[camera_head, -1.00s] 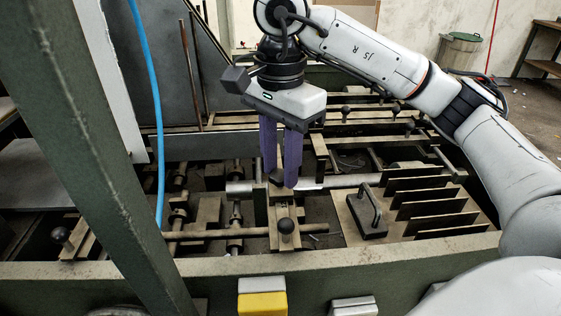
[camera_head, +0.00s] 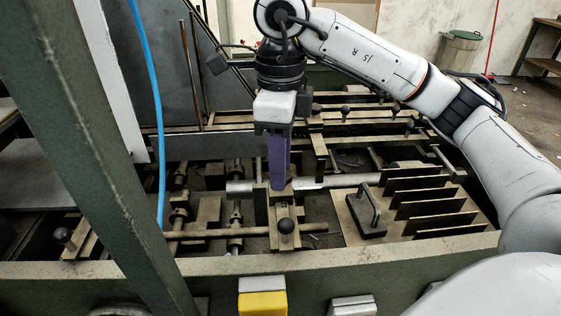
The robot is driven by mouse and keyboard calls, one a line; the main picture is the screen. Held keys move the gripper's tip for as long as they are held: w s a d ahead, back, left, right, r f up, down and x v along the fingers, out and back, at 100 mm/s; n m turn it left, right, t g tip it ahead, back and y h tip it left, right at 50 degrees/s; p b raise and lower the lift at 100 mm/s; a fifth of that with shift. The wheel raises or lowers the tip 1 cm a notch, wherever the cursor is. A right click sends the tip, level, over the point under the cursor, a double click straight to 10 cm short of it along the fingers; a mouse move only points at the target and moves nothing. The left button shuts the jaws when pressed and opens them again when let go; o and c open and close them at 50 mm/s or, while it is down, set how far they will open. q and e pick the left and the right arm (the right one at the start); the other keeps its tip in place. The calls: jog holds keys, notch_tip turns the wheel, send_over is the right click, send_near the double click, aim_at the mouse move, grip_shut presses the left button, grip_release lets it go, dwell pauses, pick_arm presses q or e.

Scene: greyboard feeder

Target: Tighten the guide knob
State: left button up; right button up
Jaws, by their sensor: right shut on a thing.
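My right gripper (camera_head: 278,184) points straight down at the middle of the feeder, its purple fingers seen edge-on, one in front of the other. The fingertips are at the guide block (camera_head: 284,212) on the round steel bar (camera_head: 342,181). The gripper is shut on the guide knob, which the near finger hides. Another black ball knob (camera_head: 286,226) stands uncovered on the front of the same block. My left gripper is not in view.
A black handle on a plate (camera_head: 368,212) and several upright slats (camera_head: 435,207) lie to the right. A green post (camera_head: 95,170) and a blue hose (camera_head: 158,110) stand at the left. The front rail (camera_head: 400,260) runs across the near side.

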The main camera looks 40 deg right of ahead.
jog(key=m, duration=1.2)
jog(key=shift+p, duration=0.4)
dwell(0.3)
jog(key=o, duration=1.1)
notch_tip(320, 180, up, 10)
jog(key=shift+r+p, duration=0.2)
jog(key=shift+p, duration=0.15)
